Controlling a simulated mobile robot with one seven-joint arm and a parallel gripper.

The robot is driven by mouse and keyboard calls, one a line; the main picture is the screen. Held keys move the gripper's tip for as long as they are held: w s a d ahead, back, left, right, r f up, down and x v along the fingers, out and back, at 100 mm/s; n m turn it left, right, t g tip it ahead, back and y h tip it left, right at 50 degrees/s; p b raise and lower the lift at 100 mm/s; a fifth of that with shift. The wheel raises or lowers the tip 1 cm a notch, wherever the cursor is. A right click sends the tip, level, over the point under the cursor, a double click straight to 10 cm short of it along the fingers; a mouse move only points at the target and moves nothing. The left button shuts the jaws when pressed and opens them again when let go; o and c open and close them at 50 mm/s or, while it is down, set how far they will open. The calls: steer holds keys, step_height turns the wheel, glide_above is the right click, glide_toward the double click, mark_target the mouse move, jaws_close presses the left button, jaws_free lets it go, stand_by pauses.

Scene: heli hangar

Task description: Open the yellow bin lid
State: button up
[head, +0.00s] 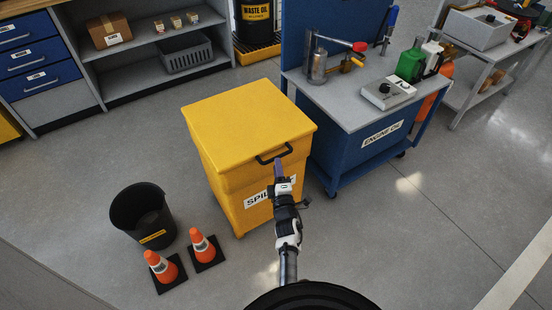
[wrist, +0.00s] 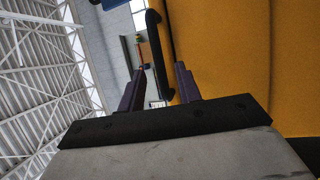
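The yellow bin (head: 232,165) stands on the floor with its lid (head: 240,112) down. A black bar handle (head: 262,160) is on the lid's front edge. My gripper (head: 279,168) is at the handle's right part, in front of the bin, partly covering the bin's label. In the wrist view my gripper (wrist: 157,78) is open, with its two dark fingers apart. The black handle (wrist: 155,45) shows between the fingers, and the yellow bin face (wrist: 240,60) fills the right side. I cannot tell whether a finger touches the handle.
A blue engine oil cart (head: 365,145) stands close to the bin's right side. A black bucket (head: 143,215) and two orange cones (head: 160,266) (head: 201,245) stand at its left front. Shelves (head: 150,55) are behind. The floor to the right front is clear.

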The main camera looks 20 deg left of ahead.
steer(key=shift+x, duration=2.2)
jaws_close()
